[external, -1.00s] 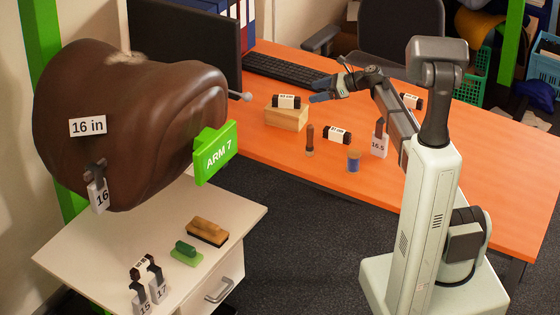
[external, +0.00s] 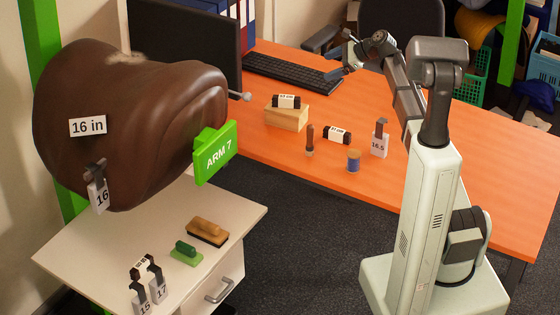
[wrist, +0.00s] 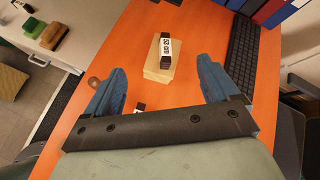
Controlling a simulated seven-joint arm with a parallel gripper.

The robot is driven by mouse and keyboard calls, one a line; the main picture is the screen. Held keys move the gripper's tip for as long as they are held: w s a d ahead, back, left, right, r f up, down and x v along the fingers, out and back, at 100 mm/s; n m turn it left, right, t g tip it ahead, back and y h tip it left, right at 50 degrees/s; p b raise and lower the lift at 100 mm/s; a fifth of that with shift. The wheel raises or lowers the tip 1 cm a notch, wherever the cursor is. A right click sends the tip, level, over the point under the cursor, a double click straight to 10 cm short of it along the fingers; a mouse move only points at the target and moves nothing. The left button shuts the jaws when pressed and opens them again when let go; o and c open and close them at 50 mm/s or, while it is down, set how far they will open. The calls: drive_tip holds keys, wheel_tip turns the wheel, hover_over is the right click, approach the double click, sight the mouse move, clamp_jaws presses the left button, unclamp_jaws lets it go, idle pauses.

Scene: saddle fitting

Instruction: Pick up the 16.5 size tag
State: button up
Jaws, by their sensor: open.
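The 16.5 size tag (external: 379,141) is a white tag with a dark clip on top. It stands upright on the orange desk, left of my arm's column in the external view. It is not visible in the wrist view. My gripper (external: 343,62) is raised over the far part of the desk, beyond the tag and to its left, apart from it. In the wrist view my gripper (wrist: 160,78) has its two blue fingers spread wide with nothing held between them.
A wooden block (external: 287,117) carries a labelled black bar (external: 287,101). Another black bar (external: 337,135), a brown-topped stick (external: 310,140) and a blue spool (external: 353,160) stand or lie near the tag. A keyboard (external: 290,72) lies at the back. The desk right of the tag looks clear.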

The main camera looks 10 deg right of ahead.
drive_tip(key=s+d+f+n+g+h, duration=0.2)
drive_tip(key=s+d+n+h, duration=0.1)
drive_tip(key=s+d+h, duration=0.3)
drive_tip(key=n+g+h, duration=0.3)
drive_tip(key=n+h, duration=0.1)
drive_tip(key=n, duration=0.1)
hover_over(384, 120)
drive_tip(key=w, duration=0.1)
wheel_tip(384, 120, down, 3)
drive_tip(key=shift+f, duration=0.1)
drive_tip(key=shift+s+d+n, duration=0.15)
drive_tip(key=shift+s+n, duration=0.15)
drive_tip(key=shift+n, duration=0.1)
drive_tip(key=shift+s+n+g, duration=0.15)
drive_tip(key=shift+n+g, duration=0.15)
drive_tip(key=shift+n, duration=0.2)
wheel_tip(384, 120, down, 8)
drive_tip(key=shift+f, duration=0.25)
drive_tip(key=shift+a+f, duration=0.25)
drive_tip(key=shift+f, duration=1.05)
drive_tip(key=shift+a+f, duration=0.25)
drive_tip(key=shift+f, duration=1.05)
drive_tip(key=c, duration=1.4)
